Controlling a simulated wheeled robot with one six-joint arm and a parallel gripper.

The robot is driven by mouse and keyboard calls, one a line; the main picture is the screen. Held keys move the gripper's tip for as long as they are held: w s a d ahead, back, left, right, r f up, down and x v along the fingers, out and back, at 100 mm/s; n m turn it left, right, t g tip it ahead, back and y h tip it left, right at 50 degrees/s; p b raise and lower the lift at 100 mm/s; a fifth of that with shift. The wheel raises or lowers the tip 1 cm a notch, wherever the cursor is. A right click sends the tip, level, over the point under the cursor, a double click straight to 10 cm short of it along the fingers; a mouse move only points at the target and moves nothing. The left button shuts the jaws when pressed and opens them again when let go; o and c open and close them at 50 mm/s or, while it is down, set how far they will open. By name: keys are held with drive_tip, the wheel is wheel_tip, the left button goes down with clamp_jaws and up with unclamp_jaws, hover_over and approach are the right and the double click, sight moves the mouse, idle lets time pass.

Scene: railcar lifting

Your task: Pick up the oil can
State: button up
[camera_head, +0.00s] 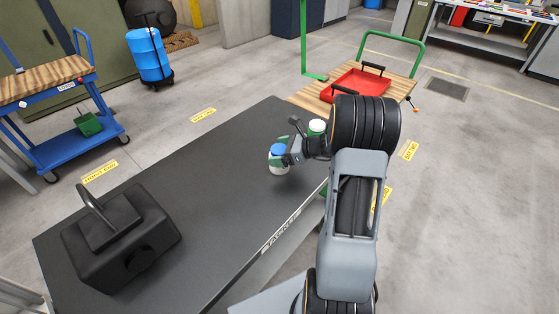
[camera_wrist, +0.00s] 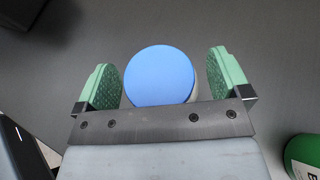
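A white container with a round blue lid (camera_head: 278,150) stands on the dark table near its far right edge. In the wrist view the blue lid (camera_wrist: 159,75) lies between the two green finger pads. My gripper (camera_wrist: 165,82) is open around it; a gap shows at the right pad, and the left pad looks very near the lid. In the head view my gripper (camera_head: 286,152) partly covers the container. A green container with a white cap (camera_head: 317,126) stands beside it; its green side with a label (camera_wrist: 303,155) shows at the wrist view's lower right. I cannot tell which is the oil can.
The dark table (camera_head: 225,190) holds a black toolbox (camera_head: 120,238) at its near left. A wooden platform trolley with a green frame bears a red tray (camera_head: 361,83) beyond the table. A blue cart (camera_head: 75,140) and a blue drum (camera_head: 149,55) stand left. The table's middle is clear.

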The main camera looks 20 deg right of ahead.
drive_tip(key=c, duration=1)
drive_tip(key=shift+c, duration=0.2)
